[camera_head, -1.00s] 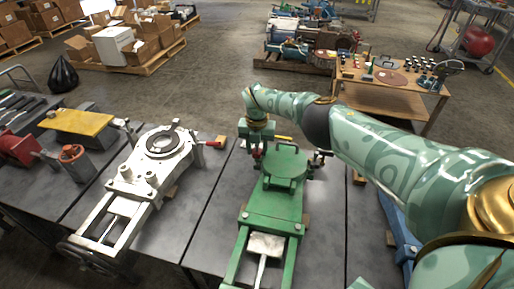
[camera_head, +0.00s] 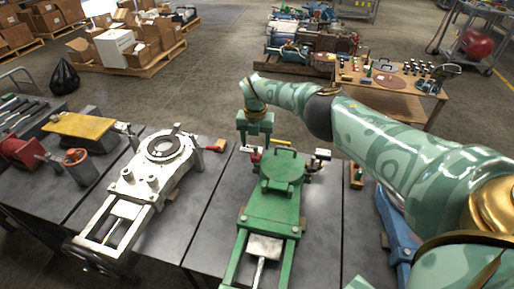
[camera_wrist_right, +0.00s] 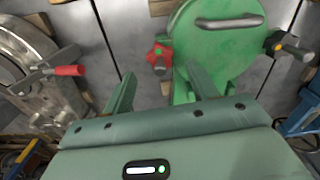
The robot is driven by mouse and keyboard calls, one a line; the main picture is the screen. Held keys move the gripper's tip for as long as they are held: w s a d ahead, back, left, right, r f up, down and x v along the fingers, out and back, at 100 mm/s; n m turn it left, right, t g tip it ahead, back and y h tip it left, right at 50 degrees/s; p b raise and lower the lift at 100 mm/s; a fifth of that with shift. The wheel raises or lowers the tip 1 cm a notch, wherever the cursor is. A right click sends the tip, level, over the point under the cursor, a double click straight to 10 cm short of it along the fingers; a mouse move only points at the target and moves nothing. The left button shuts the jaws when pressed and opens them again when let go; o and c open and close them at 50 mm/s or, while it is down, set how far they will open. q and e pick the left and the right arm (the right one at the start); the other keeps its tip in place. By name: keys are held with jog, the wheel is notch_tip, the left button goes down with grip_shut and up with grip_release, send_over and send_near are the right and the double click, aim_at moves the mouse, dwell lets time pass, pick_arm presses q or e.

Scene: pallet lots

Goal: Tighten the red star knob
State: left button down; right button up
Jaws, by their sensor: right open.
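The red star knob (camera_wrist_right: 160,57) sits at the left edge of the green machine (camera_wrist_right: 222,50) in the right wrist view. In the head view the knob (camera_head: 255,156) is a small red spot at the far left of the green machine (camera_head: 270,205), just below my right gripper (camera_head: 256,145). The right gripper is open and empty, with its fingers pointing down. In the wrist view its two fingertips (camera_wrist_right: 164,80) are spread apart, and the knob shows beyond the gap, apart from both fingers. My left gripper is in neither view.
A white machine (camera_head: 130,187) with a red-handled lever (camera_head: 214,146) stands to the left. A black-handled clamp (camera_wrist_right: 288,45) is on the green machine's right side. A blue machine (camera_head: 393,220) stands to the right. Bare grey tabletop (camera_head: 210,220) separates the machines.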

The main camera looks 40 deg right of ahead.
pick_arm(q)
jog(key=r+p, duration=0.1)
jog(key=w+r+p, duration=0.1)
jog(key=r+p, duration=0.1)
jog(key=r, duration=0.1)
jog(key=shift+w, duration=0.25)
pick_arm(e)
notch_tip(320, 180, up, 11)
jog(key=shift+r, duration=0.1)
